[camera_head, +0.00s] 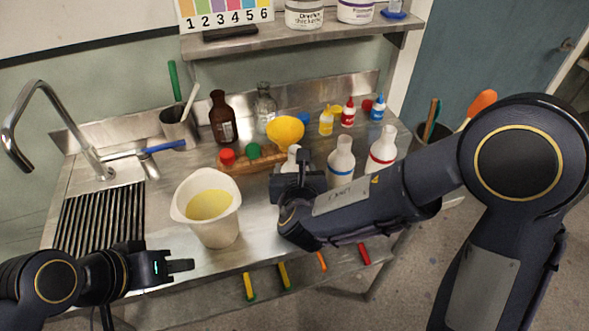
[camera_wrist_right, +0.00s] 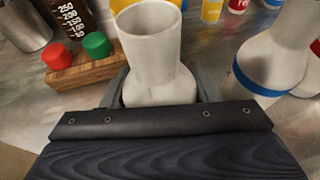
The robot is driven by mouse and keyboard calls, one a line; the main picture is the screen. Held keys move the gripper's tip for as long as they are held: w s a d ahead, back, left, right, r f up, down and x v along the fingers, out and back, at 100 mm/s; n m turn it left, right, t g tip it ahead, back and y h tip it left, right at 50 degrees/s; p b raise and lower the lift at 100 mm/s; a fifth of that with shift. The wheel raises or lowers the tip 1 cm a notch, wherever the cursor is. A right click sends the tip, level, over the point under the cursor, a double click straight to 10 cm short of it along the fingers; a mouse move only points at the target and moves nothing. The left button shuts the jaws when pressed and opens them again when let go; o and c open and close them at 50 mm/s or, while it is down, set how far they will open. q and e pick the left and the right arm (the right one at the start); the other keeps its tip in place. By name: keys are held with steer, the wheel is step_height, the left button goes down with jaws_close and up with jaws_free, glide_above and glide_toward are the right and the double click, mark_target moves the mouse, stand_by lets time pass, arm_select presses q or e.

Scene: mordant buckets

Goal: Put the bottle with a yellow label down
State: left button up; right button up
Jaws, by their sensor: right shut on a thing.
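My right gripper (camera_head: 291,172) is shut on a white bottle (camera_wrist_right: 150,55) with a wide neck. Its neck (camera_head: 291,156) shows just behind the gripper in the head view. The jaws and wrist hide its lower body, so I cannot see its label or whether its base touches the steel counter (camera_head: 150,205). A small bottle with a yellow label (camera_head: 326,122) stands farther back, apart from the gripper. My left gripper (camera_head: 182,266) is at the counter's front left, empty; its finger gap is not clear.
A white bottle with a blue band (camera_head: 340,163) and one with a red band (camera_head: 382,149) stand right of the held bottle. A beaker of yellow liquid (camera_head: 210,212) stands left. A wooden rack (camera_head: 237,163), yellow bowl (camera_head: 285,132) and brown bottle (camera_head: 222,120) are behind.

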steer(key=shift+f, duration=0.15)
steer(key=o, duration=1.2)
